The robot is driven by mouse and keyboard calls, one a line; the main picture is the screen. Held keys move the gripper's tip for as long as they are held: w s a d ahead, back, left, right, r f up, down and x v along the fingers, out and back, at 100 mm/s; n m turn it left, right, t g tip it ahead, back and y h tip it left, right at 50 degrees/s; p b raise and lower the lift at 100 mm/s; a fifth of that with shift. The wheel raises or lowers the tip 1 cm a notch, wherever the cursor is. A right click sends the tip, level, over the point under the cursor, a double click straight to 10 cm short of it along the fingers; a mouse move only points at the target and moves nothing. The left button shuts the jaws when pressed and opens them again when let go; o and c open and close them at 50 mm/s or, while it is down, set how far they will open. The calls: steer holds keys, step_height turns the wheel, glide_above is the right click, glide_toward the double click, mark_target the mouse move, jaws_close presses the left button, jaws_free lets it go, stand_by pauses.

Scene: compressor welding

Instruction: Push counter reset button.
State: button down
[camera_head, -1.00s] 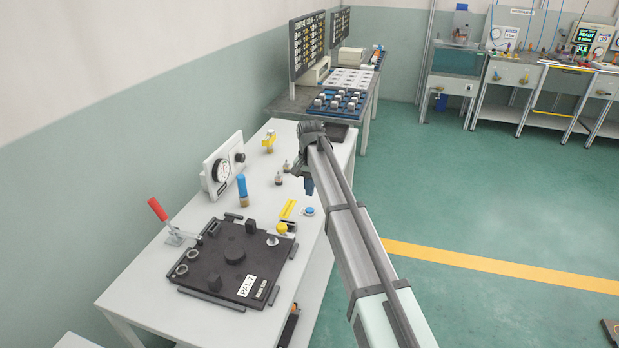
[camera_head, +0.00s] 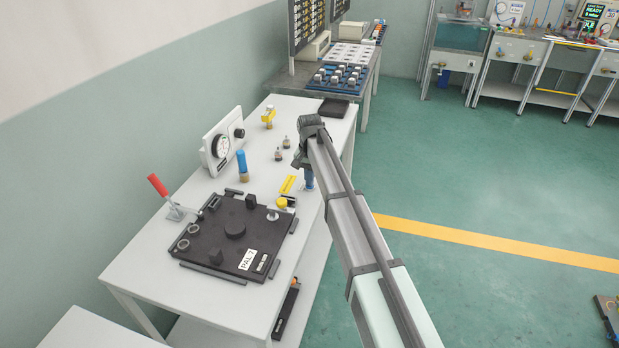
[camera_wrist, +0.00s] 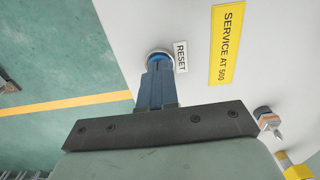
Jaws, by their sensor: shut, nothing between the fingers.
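The reset button (camera_wrist: 159,53) is a round blue button in a pale ring on the white table. It shows in the wrist view beside a small white RESET label (camera_wrist: 180,57). My gripper (camera_wrist: 158,64) is shut, its blue fingers together and empty. The fingertips overlap the button's near part in the wrist view. In the head view my gripper (camera_head: 308,187) points down at the table's right side, and the button is hidden behind its tips. I cannot tell whether the tips touch the button or whether it is pressed in.
A yellow SERVICE AT 500 label (camera_wrist: 227,45) lies right of the button in the wrist view. A black PAL 7 fixture (camera_head: 228,240), a yellow knob (camera_head: 282,203), a blue-topped post (camera_head: 242,165), a red-handled clamp (camera_head: 160,188) and a gauge box (camera_head: 222,142) stand nearby.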

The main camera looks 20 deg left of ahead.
steer(key=shift+s+d+f, duration=0.1)
steer(key=shift+f, duration=0.8)
step_height(320, 180, up, 15)
